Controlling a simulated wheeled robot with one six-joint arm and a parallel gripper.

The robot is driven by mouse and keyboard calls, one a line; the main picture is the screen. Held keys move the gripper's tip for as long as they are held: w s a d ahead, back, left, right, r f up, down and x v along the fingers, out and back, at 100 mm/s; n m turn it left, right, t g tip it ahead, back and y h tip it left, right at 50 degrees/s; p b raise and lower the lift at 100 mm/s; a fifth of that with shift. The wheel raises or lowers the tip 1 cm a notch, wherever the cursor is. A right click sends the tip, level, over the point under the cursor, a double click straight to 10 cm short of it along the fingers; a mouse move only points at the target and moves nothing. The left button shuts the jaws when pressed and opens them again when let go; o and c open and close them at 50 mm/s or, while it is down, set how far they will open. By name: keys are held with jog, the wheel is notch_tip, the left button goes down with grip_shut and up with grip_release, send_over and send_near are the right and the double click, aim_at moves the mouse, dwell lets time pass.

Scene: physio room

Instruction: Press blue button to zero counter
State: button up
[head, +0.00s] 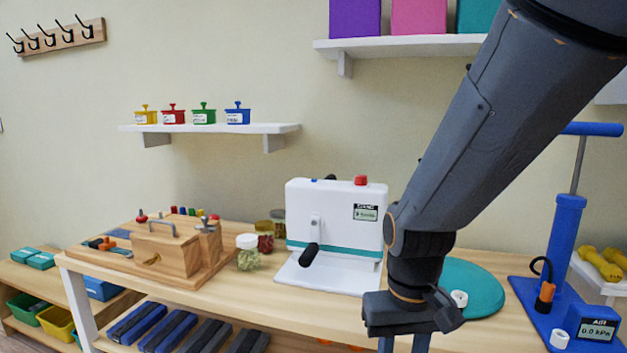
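A white counter machine (334,225) with a teal stripe stands on the wooden table. It has a small display (366,212), a crank with a black handle (309,254) and a red button (361,180) on top. A small blue button (314,180) shows on its top edge at the left; only a sliver is visible. My gripper (404,345) points down in front of the table, right of and nearer than the machine. Its two fingers are apart with nothing seen between them; their tips are cut off by the frame's lower edge.
A wooden board with blocks (165,250) and several jars (248,252) stand left of the machine. A teal disc (472,287) lies behind my gripper. A blue pump (565,250) with a gauge stands at right. Shelves (210,128) hang above.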

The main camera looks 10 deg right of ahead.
grip_shut()
dwell(1.5)
